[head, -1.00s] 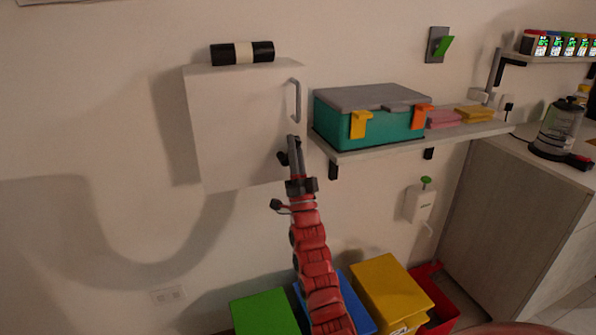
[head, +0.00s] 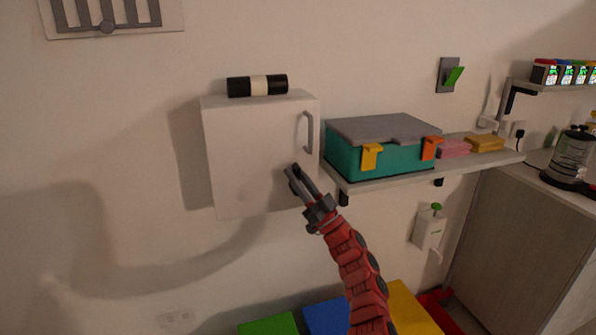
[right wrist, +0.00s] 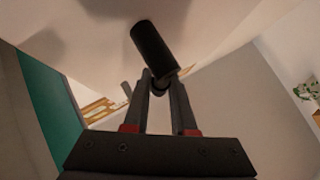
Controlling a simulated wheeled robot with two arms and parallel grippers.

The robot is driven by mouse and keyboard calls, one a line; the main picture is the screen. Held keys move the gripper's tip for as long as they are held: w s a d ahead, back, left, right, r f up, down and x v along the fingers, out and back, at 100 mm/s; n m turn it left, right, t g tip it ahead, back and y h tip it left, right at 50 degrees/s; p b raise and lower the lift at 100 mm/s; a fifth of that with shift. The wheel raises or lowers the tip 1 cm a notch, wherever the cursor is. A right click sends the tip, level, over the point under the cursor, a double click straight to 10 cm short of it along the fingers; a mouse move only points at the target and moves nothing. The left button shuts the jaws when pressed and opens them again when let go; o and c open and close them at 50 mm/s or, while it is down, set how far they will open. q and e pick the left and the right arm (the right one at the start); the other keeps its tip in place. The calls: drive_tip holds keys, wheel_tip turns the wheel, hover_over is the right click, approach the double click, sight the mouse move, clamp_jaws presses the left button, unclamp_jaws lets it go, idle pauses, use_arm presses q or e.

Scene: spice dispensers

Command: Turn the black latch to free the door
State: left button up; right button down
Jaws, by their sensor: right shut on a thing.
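The white wall cabinet (head: 240,160) has a shut door with a grey bar handle (head: 308,131) near its right edge. The black latch shows in the right wrist view as a dark cylinder (right wrist: 153,45). In the head view it is hard to tell from the dark fingers at the door's lower right. My right gripper (head: 295,173) reaches up and left to that spot. In the right wrist view, its fingers (right wrist: 157,82) are closed around the lower end of the latch. My left gripper is out of view.
Coloured bins (head: 268,326) stand below.

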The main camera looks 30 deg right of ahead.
drive_tip(key=shift+a, duration=0.1)
idle(0.3)
drive_tip(key=c, duration=1.1)
unclamp_jaws()
drive_tip(key=shift+o, duration=0.4)
drive_tip(key=v, duration=1.7)
drive_tip(key=shift+s+f, duration=0.1)
drive_tip(key=shift+f, duration=0.05)
